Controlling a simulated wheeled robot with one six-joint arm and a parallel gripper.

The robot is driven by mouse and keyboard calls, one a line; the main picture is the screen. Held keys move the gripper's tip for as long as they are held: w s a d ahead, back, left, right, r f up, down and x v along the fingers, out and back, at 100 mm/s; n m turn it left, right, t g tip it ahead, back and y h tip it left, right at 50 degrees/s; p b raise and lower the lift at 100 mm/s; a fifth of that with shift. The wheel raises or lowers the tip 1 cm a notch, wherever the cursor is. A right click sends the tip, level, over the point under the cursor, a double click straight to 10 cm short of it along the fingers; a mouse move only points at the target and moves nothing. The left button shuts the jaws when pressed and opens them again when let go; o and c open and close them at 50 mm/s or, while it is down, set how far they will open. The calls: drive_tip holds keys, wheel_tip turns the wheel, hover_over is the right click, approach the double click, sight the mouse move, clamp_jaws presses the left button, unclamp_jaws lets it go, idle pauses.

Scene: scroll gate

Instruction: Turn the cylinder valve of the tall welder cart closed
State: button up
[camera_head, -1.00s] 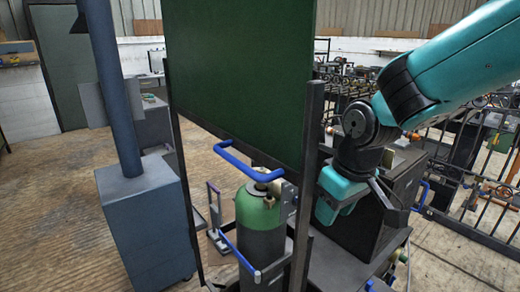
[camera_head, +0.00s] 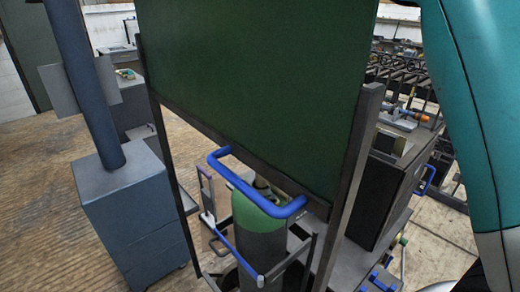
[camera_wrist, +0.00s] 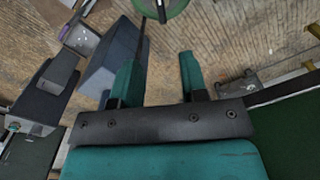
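The tall welder cart (camera_head: 346,200) has dark uprights and carries a gas cylinder (camera_head: 258,215) with a green shoulder and a dark grey body. The cylinder's valve (camera_head: 264,188) shows only in part, behind the cart's blue handle (camera_head: 228,172) and under the green panel. My gripper (camera_wrist: 161,62) is open, with two teal fingers apart and nothing between them but floor. In the wrist view a round green thing, probably the cylinder top (camera_wrist: 172,7), is cut off at the top edge, beyond the fingertips. My gripper is outside the head view.
A large green panel (camera_head: 255,80) hangs just above the cylinder. A blue cabinet with a post (camera_head: 130,205) stands to the left. A dark box unit (camera_head: 385,190) is on the right, with racks behind. Wooden floor (camera_head: 50,190) is clear at left.

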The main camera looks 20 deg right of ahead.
wheel_tip(320, 180, down, 16)
drive_tip(key=shift+f+p, duration=0.15)
drive_tip(key=shift+p, duration=0.95)
clamp_jaws()
